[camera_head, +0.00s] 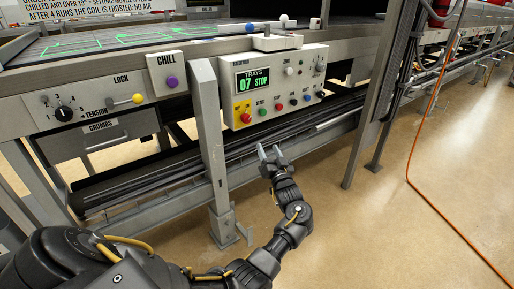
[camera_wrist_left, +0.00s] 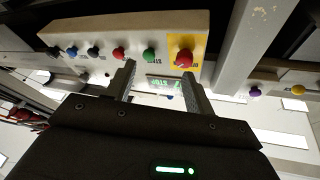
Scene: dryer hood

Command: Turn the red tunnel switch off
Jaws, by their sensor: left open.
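The grey control box (camera_head: 275,85) hangs below the conveyor, with a lit display (camera_head: 260,78) reading "TRAYS 07 STOP". Along its lower edge are a large red button on a yellow plate (camera_head: 244,116), a green button (camera_head: 262,112), a smaller red button (camera_head: 278,107) and darker buttons. The wrist view shows the large red button (camera_wrist_left: 184,58) and smaller red button (camera_wrist_left: 118,53) too. I cannot read which red control is labelled tunnel. My left gripper (camera_head: 270,153) is open and empty, below and apart from the box. My right gripper is out of view.
A grey upright post (camera_head: 209,135) stands just left of the box. Further left are a CHILL panel with a purple knob (camera_head: 172,82) and a yellow-knobbed lever (camera_head: 137,98). Dark rails run under the box. An orange cable (camera_head: 413,150) lies on the open floor at right.

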